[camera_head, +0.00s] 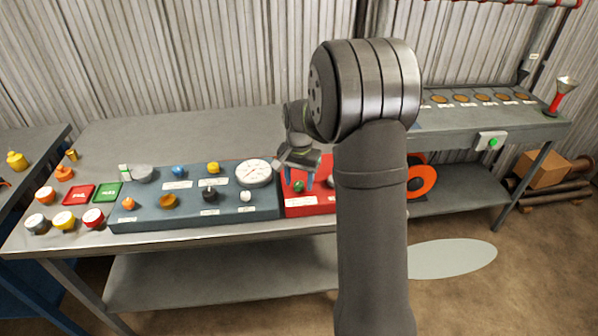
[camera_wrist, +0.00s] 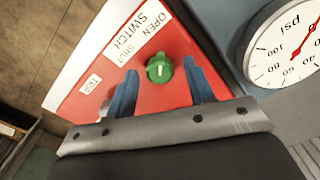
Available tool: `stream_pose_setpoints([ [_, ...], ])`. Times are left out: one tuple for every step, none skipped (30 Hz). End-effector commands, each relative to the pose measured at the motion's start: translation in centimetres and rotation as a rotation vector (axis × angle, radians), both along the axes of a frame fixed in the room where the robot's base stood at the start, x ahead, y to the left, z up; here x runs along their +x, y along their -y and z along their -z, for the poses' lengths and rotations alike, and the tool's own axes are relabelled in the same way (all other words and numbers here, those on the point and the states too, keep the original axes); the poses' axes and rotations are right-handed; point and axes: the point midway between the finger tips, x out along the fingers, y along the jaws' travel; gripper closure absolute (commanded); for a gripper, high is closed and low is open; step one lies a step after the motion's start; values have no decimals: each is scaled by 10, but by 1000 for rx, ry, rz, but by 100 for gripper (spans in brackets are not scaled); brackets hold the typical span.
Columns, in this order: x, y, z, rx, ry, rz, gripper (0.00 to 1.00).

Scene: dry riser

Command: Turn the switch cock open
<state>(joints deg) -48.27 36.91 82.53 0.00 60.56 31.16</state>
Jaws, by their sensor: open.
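The switch cock is a green knob (camera_wrist: 160,69) with a white pointer mark, set on a red panel (camera_wrist: 75,90). My gripper (camera_wrist: 163,85) is open, with one blue finger on each side of the knob and a gap to each. In the head view the green knob (camera_head: 298,186) sits just below my gripper (camera_head: 296,178). My arm hides the right part of the red panel.
A round psi gauge (camera_head: 254,173) stands left of the red panel on a blue-grey panel (camera_head: 140,217) with several knobs. Red and green cards (camera_head: 107,195) and several caps lie farther left. The bench top behind the panels (camera_head: 200,135) is clear.

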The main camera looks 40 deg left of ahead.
Motion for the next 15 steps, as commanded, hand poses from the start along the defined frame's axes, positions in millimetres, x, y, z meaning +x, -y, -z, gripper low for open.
stream_pose_setpoints([
  [0,0,-3,2,2,0,51],
  [0,0,-6,2,2,0,51],
  [0,0,-10,2,2,0,51],
  [0,0,-14,2,2,0,51],
  [1,-1,-19,3,2,0,51],
  [1,-1,-28,4,3,0,51],
  [1,-1,-34,4,4,0,51],
  [1,-1,-41,4,4,0,51],
  [1,-1,-51,4,4,0,51],
  [1,-1,-59,5,5,0,51],
  [1,-1,-66,5,5,0,51],
  [1,-1,-76,4,3,0,51],
  [1,-1,-84,5,5,0,51],
  [0,-1,-91,4,4,0,51],
  [1,-1,-101,4,4,0,51],
])
